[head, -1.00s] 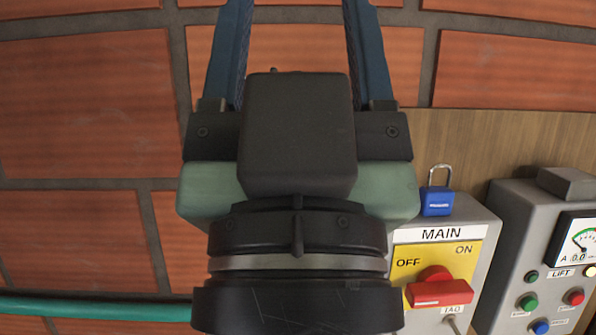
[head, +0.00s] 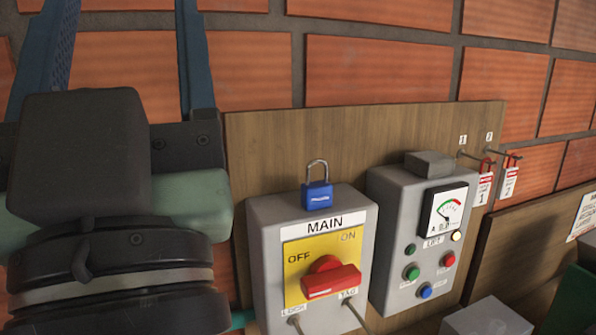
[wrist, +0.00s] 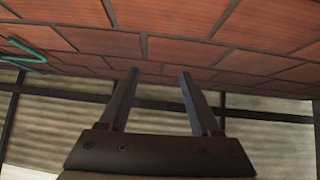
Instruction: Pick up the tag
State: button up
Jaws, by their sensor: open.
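Two white tags with red tops hang from hooks on a wooden board at the right of the head view. Tag 1 (head: 482,188) hangs on the left and tag 2 (head: 508,180) on the right, close together. My gripper (head: 130,12) is at the far left of the head view, its fingers pointing up and cut off by the top edge. It is open and empty, well left of the tags. In the wrist view my gripper (wrist: 159,74) shows two parted fingers before a brick surface, with no tag visible there.
A grey MAIN switch box (head: 265,265) with a red rotary handle (head: 330,279) carries a blue padlock (head: 317,197) on top. Right of it is a grey LIFT control box (head: 385,225) with a gauge and buttons. A brick wall (head: 380,70) stands behind.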

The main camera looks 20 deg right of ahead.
aim_at(485, 179)
jog(key=i+l+z, duration=0.15)
jog(key=l, duration=0.3)
jog(key=i+l+z, duration=0.2)
jog(key=l, duration=0.25)
jog(key=i+l+z, duration=0.15)
jog(key=l, duration=0.25)
jog(key=i+l+z, duration=0.2)
jog(key=l, duration=0.2)
